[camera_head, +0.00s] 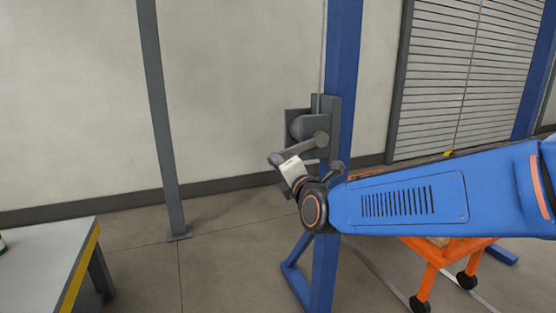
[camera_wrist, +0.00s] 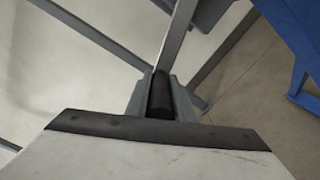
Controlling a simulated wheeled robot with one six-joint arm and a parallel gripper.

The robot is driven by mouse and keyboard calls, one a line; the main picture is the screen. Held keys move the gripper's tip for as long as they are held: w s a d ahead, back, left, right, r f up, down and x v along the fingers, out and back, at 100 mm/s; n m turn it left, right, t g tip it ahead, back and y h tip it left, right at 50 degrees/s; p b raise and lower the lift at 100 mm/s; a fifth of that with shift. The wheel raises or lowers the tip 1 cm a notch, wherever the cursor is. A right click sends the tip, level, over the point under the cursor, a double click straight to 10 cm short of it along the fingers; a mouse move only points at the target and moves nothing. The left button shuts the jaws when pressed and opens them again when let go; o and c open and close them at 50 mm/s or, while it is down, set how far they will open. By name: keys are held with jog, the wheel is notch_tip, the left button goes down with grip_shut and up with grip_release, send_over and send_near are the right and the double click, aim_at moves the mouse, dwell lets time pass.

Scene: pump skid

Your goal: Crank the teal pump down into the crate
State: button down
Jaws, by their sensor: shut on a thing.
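A grey hand winch (camera_head: 312,118) is mounted on the blue post (camera_head: 342,60), with a cable running up from it. Its crank arm (camera_head: 300,147) reaches left and slightly down from the hub. My gripper (camera_head: 280,163) is at the arm's outer end, in front of the winch. In the wrist view the black crank handle (camera_wrist: 160,94) lies between my gripper's grey fingers, which are shut on it. The teal pump is in neither view. I cannot make out the crate.
An orange wheeled cart (camera_head: 432,270) stands right of the post, partly hidden by my blue arm. A table with a yellow edge (camera_head: 78,268) is at the lower left. A slim grey post (camera_head: 160,110) stands left of the winch. Open floor lies between table and post.

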jog(key=shift+f, duration=0.15)
dwell(0.3)
jog(key=c, duration=1.5)
grip_release()
jog(key=shift+c, duration=0.2)
jog(key=v, duration=1.7)
jog(key=shift+d, duration=0.2)
jog(key=shift+s, duration=0.1)
